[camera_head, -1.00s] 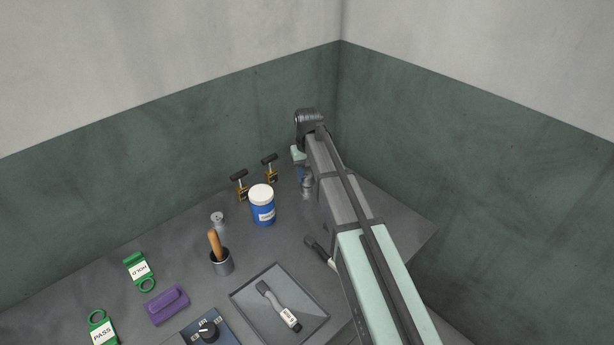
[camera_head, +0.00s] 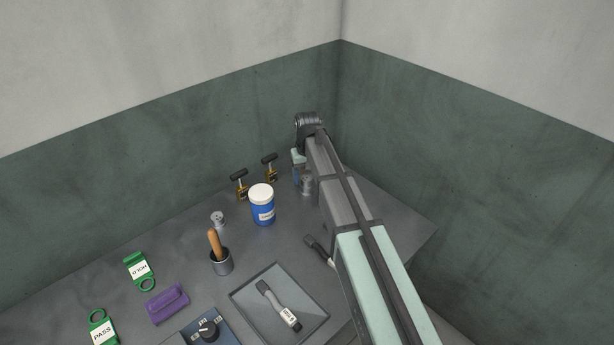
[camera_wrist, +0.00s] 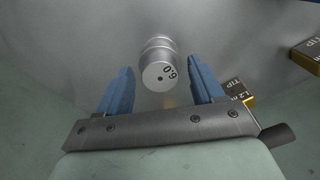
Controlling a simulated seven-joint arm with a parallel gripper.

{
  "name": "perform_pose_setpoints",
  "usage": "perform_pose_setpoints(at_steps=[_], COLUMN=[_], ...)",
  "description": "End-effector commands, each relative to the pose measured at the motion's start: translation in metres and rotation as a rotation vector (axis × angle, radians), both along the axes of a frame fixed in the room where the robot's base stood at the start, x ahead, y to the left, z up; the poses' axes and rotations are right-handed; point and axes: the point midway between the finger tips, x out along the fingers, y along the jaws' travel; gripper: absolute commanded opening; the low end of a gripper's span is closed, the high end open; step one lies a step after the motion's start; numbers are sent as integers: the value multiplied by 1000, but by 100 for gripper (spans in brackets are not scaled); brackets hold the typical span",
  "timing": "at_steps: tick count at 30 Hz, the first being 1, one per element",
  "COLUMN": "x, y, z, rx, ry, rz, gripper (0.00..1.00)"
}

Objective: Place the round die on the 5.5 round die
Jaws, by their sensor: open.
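A silver, banded metal cylinder (camera_wrist: 159,62) is in the middle of the wrist view, its end face marked with digits like 0.9 or 6.0. My gripper (camera_wrist: 160,72) is open, one blue finger to each side with gaps, not holding it. I cannot tell whether it is one die or stacked dies. In the head view a metal cylinder (camera_head: 307,184) stands upright on the bench beside my arm, partly hidden by it. A smaller silver piece (camera_head: 218,219) stands left of the blue jar. I cannot read a 5.5 mark on anything.
The blue jar with white lid (camera_head: 262,205) and two orange-black clamps (camera_head: 240,186) stand left of my arm. A holder with wooden handle (camera_head: 221,262) and a grey tray (camera_head: 248,303) are nearer the front.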

Motion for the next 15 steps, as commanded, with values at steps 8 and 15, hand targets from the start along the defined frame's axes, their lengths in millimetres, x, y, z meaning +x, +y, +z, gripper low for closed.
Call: perform_pose_setpoints(at_steps=[8, 15], x=[0, 1], y=[0, 0], z=[19, 60], rx=[0, 1], ry=[-1, -2], rz=[0, 0], gripper=[67, 67])
